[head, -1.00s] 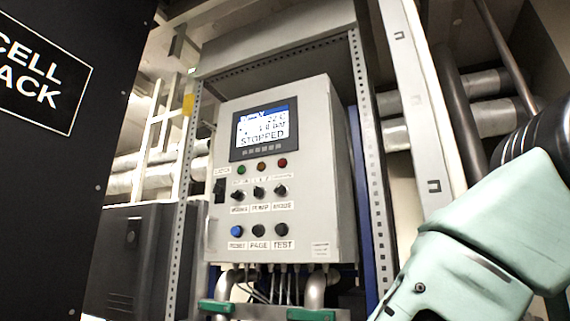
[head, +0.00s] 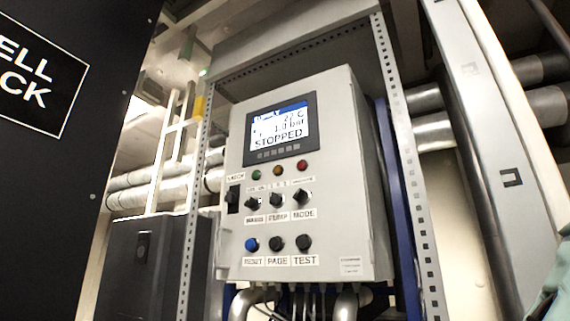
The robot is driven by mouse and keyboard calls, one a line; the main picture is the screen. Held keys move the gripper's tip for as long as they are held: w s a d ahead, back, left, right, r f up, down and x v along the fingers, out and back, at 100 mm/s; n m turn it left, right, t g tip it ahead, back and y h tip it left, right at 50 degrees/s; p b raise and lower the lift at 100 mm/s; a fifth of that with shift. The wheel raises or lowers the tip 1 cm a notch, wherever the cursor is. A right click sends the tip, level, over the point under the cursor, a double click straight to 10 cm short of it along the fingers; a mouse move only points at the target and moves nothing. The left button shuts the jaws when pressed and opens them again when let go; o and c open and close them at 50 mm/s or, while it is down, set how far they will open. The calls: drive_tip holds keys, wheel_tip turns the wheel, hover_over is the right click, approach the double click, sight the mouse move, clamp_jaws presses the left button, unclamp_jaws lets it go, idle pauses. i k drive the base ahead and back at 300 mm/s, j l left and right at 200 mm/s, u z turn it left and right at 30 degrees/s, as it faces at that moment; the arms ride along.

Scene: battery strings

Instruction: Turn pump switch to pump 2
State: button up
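The grey control panel (head: 345,215) stands in the middle of the head view, mounted in a metal frame. The pump switch (head: 276,199) is the middle black rotary knob of a row of three, above a label reading PUMP. Which position it points to is too small to tell. The screen (head: 280,128) reads STOPPED, with about 1.0 bar. My gripper is not in view; only a pale green part of my arm shows at the lower right edge, well apart from the panel.
Below the knobs are a blue RESET button (head: 251,245) and black PAGE (head: 275,244) and TEST (head: 303,243) buttons. A black cabinet (head: 60,200) fills the left side. A perforated metal upright (head: 405,150) stands right of the panel. The space before the panel looks clear.

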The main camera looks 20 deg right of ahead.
sight(276, 198)
drive_tip(key=j+u, duration=0.1)
drive_tip(key=j, duration=0.4)
drive_tip(key=i+j+u, duration=0.1)
drive_tip(key=u, duration=0.2)
drive_tip(key=i+j+u, duration=0.1)
drive_tip(key=j+u, duration=0.2)
